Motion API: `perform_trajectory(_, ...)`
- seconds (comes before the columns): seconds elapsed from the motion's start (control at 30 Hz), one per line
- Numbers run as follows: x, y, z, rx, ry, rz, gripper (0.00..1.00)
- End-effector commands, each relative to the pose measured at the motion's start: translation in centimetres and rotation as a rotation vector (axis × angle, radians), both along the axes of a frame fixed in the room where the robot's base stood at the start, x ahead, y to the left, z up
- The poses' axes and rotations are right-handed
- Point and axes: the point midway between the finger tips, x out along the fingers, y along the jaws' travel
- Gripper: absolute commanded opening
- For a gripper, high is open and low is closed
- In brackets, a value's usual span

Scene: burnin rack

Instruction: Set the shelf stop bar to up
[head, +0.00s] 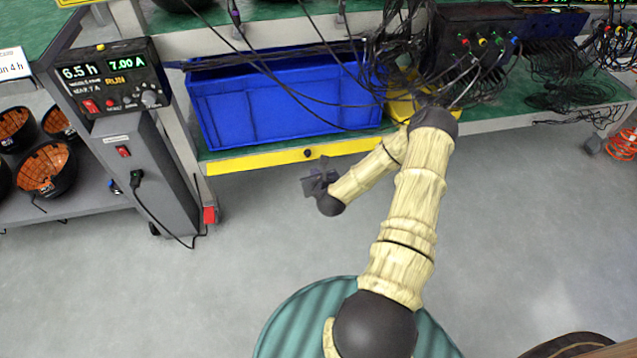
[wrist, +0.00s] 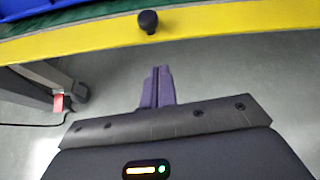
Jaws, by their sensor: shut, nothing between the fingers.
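The shelf stop bar is a long yellow bar (head: 255,161) along the front edge of the lower green shelf, with a black knob (head: 308,153) near its middle. In the wrist view the bar (wrist: 230,27) crosses the top, and its knob (wrist: 148,21) is just beyond my fingers. The shelf's green surface shows behind the bar, so the bar does not hide it. My gripper (head: 323,167) is just in front of the bar, near the knob. In the wrist view my fingers (wrist: 157,72) are shut together, empty and apart from the knob.
A blue crate (head: 285,105) stands on the shelf behind the bar, with black cables hanging over it. A grey control post (head: 150,165) with a display stands left. A yellow bin (head: 400,108) is behind my arm.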

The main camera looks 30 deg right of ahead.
Motion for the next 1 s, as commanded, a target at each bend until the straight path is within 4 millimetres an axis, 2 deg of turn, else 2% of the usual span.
perform_trajectory(0.07,1.3,-0.3,-0.8,-0.003,-0.003,0.002,0.0)
perform_trajectory(0.1,1.6,-0.3,0.1,-0.005,-0.005,0.003,0.0)
perform_trajectory(0.37,3.3,-0.5,2.1,-0.003,-0.002,0.002,0.0)
perform_trajectory(1.0,3.6,-0.5,2.6,-0.001,-0.002,0.002,0.0)
